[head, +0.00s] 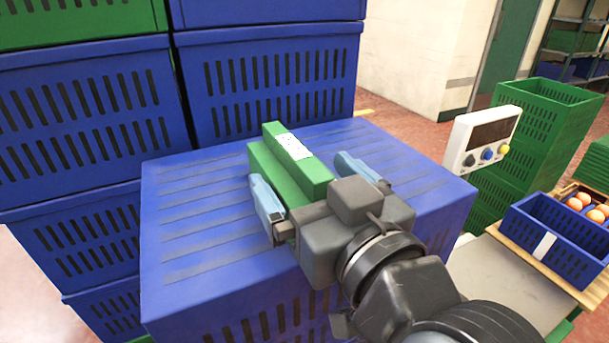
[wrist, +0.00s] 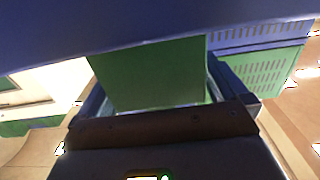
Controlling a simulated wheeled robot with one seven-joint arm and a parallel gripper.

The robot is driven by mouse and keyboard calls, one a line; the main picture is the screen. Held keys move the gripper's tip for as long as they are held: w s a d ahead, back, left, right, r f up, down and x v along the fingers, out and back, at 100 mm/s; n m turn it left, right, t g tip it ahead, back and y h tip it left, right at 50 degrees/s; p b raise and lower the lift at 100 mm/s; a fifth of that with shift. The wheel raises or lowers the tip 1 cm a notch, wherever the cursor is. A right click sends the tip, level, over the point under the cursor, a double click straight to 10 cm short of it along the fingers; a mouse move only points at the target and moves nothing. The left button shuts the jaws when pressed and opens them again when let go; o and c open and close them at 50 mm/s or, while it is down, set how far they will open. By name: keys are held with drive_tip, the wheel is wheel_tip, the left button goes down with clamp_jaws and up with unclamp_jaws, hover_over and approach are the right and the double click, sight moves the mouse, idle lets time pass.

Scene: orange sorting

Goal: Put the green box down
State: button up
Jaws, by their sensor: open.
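The green box (head: 285,172) has a stepped shape and a white label on its upper part. It appears to rest on the flat ribbed top of a blue crate stack (head: 195,235). My gripper (head: 312,188) is open around the box's near end, one pale blue finger on each side. The left finger is close to the box's side; a gap shows between the box and the right finger. In the wrist view the green box (wrist: 152,75) fills the space between the fingers, against the blue surface. Its underside is hidden.
Taller blue crates (head: 265,85) stand directly behind and to the left. A white control panel (head: 480,140) with knobs is at the right. Green crates (head: 540,110) and a small blue crate (head: 555,245) beside orange fruit stand further right. The blue top has bare room left of the box.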

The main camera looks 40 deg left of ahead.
drive_tip(key=b+v, duration=0.2)
drive_tip(key=v, duration=0.8)
drive_tip(key=shift+s+d, duration=0.15)
drive_tip(key=shift+d, duration=0.15)
drive_tip(key=shift+f, duration=0.1)
drive_tip(key=s+d+f+m+t+h, duration=0.1)
drive_tip(key=d+f+m+t+h, duration=0.9)
drive_tip(key=d+f, duration=0.8)
drive_tip(key=s+d+f+m+g+h, duration=0.1)
drive_tip(key=s+d+h, duration=0.2)
drive_tip(key=s+d, duration=0.4)
drive_tip(key=s+d+f+m+g+h, duration=0.1)
drive_tip(key=s+d+f+m+h, duration=0.1)
drive_tip(key=s+d, duration=0.6)
drive_tip(key=s+h, duration=0.1)
drive_tip(key=s, duration=0.4)
drive_tip(key=shift+m+h, duration=0.3)
drive_tip(key=shift+d, duration=0.1)
drive_tip(key=shift+c, duration=0.5)
